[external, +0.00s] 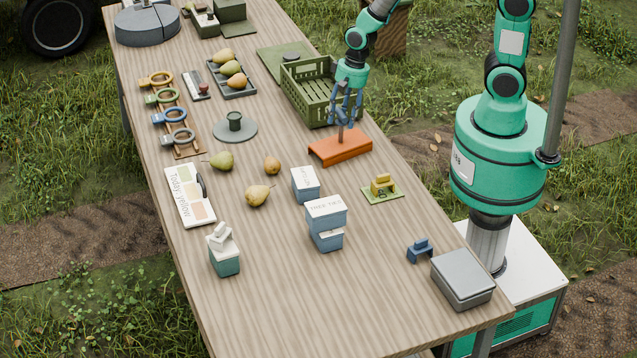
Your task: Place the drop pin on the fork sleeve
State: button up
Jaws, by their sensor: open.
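The orange piece (341,150), which looks like the fork sleeve, lies on the table right of the middle, in front of the green crate. A thin grey pin (340,133), which looks like the drop pin, stands about upright at the top of the orange piece. Its upper end is hidden among my fingers. My gripper (344,115) points down just above the orange piece, with its blue fingers open around or beside the pin's top. I cannot tell whether the fingers touch it or how deep the pin sits.
The green crate (293,91) stands close behind my gripper. Loose pears (257,195), white-topped boxes (326,213) and a yellow piece on a green plate (382,187) lie nearer. A grey tin (462,279) is at the front right. The front middle of the table is clear.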

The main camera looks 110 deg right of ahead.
jog(key=p+v, duration=0.2)
jog(key=v, duration=0.8)
jog(key=shift+r, duration=0.4)
jog(key=shift+r, duration=0.1)
jog(key=s+a+r+n+t, duration=0.1)
jog(key=a+r+n, duration=0.7)
jog(key=a+r, duration=0.6)
jog(key=s+a+r+n+t, duration=0.2)
jog(key=s+a+r+n, duration=0.8)
jog(key=s+r, duration=0.1)
jog(key=shift+v, duration=0.8)
jog(key=shift+a, duration=0.1)
